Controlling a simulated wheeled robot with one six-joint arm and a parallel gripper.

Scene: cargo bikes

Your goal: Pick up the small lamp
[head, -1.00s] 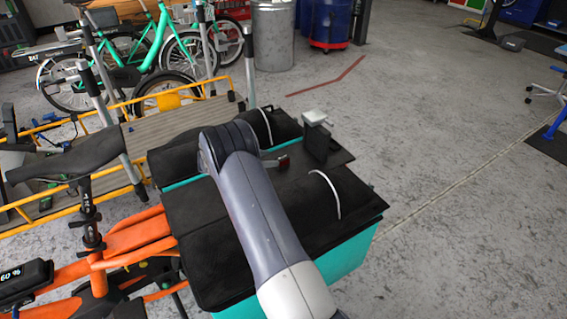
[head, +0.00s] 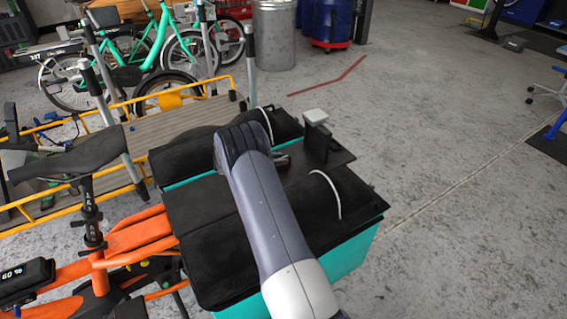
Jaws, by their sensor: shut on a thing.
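My arm reaches from the lower right over the black top of a cargo bike's rear box, and its dark ribbed joint hides most of what lies behind it. A small part of my gripper (head: 286,163) shows just right of that joint, low over the black top. A small dark reddish piece there, seemingly the small lamp (head: 281,157), is in its jaws. The fingers and the lamp's far side are mostly hidden, so I cannot tell whether the lamp touches the surface below.
A black post with a pale cap (head: 315,117) stands close right of the gripper. The black cover (head: 215,275) lies over the turquoise box (head: 350,245). The orange bike frame (head: 135,235) and a saddle (head: 75,160) are left. Open grey floor (head: 450,110) lies right.

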